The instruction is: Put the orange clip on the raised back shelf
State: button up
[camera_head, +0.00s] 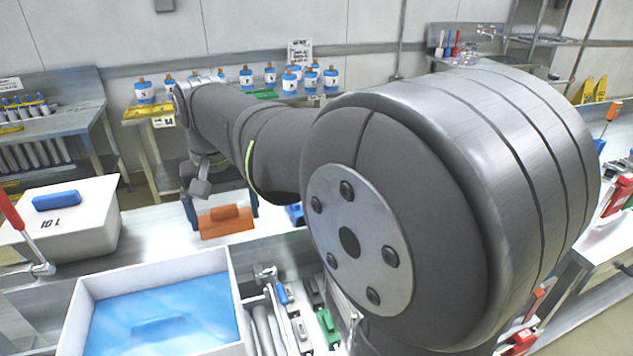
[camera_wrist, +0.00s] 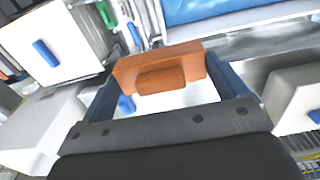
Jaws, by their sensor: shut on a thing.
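The orange clip (camera_head: 227,224) is a block with a raised grip on top. My gripper (camera_wrist: 160,75) is shut on it, with one blue finger at each side in the wrist view. The clip (camera_wrist: 158,62) spans the space between the fingertips. In the head view it appears over the pale raised back shelf (camera_head: 150,228), behind the open box. Whether its underside touches the shelf I cannot tell. My arm hides the shelf's right part in the head view.
An open white box (camera_head: 238,284) lined with blue film stands in front of the shelf. A lidded white container (camera_head: 100,215) with a blue handle stands at left. A green clip (camera_head: 327,322) and other small parts lie right of the open box.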

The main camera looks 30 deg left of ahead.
jog(key=w+a+f, duration=0.1)
jog(key=w+f, duration=0.3)
jog(key=w, duration=0.7)
jog(key=w+a+f, duration=0.1)
jog(key=w+f, duration=0.3)
jog(key=w, duration=0.8)
jog(key=s+a+f, duration=0.1)
jog(key=a+f, duration=0.1)
jog(key=a, duration=0.1)
jog(key=s+a+f, duration=0.1)
jog(key=a+f, duration=0.1)
jog(key=a, duration=0.1)
jog(key=s+a+f, duration=0.1)
jog(key=a+f, duration=0.2)
jog(key=a, duration=0.1)
jog(key=shift+s+a, duration=0.1)
jog(key=shift+s, duration=0.25)
jog(key=shift+a+f, duration=0.1)
jog(key=shift+f, duration=1.95)
jog(key=shift+f, duration=0.15)
jog(key=o, duration=0.7)
